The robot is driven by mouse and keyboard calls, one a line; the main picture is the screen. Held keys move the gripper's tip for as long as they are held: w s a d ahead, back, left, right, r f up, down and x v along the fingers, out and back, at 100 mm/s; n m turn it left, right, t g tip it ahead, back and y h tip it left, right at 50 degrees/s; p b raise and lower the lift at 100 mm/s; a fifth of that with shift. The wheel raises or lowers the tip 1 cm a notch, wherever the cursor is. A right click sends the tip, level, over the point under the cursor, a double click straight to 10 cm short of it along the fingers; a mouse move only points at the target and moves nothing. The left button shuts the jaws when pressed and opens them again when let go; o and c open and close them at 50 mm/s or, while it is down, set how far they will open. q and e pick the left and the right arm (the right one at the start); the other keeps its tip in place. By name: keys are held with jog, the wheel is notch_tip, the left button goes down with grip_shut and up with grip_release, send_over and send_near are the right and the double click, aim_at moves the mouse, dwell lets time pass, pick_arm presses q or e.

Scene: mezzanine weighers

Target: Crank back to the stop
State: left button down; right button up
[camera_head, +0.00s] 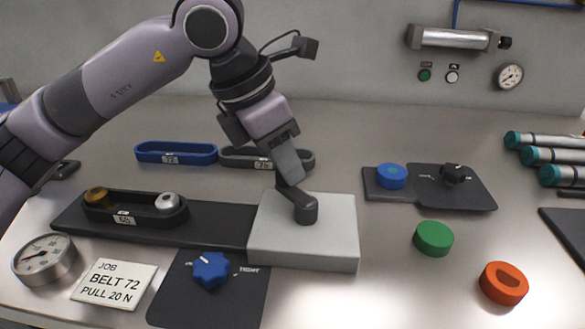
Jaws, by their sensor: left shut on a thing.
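The crank (306,211) is a dark grey hub with a short arm on top of a light grey block (320,250). Its arm points up and left from the hub. My left gripper (289,172) comes down from above and is shut at the end of that arm; its fingers hide the crank's grip. A dark rail (220,224) runs left from the block. On it a black belt (126,218) loops around a brass pulley (96,195) and a silver pulley (167,201). My right gripper is not in view.
A blue star knob (211,269) sits on a dark plate in front. A job card (114,283) reads BELT 72, PULL 20 N, beside a dial gauge (44,260). A blue belt (176,152) lies behind. Green (433,238) and orange (503,283) pucks stand right.

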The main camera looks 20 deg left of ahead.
pick_arm(q)
jog(key=n+b, duration=0.1)
jog(key=s+n+y, duration=0.1)
jog(key=shift+a+f+n+t+b, duration=0.1)
jog(key=shift+a+n+t+b, duration=0.15)
jog(key=shift+n+t+b, duration=0.15)
jog(key=shift+s+n, duration=0.2)
jog(key=shift+n, duration=0.2)
jog(key=n+b, duration=0.1)
jog(key=s+n+y+b, duration=0.1)
jog(key=n, duration=0.1)
jog(key=shift+s+a+t+y, duration=0.1)
jog(key=shift+s+t+y, duration=0.05)
jog(key=shift+t+y, duration=0.15)
jog(key=shift+s+n+b, duration=0.3)
jog(key=shift+n+b, duration=0.1)
jog(key=shift+n, duration=0.5)
jog(key=shift+s+n+y+b, duration=0.3)
jog(key=shift+n+y, duration=0.3)
jog(key=shift+n, duration=0.3)
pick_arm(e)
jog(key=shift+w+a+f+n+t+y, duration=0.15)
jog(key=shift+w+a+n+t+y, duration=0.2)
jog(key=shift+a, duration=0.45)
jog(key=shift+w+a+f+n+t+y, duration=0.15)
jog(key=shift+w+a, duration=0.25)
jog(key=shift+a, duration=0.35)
pick_arm(q)
jog(key=c, duration=0.9)
grip_release()
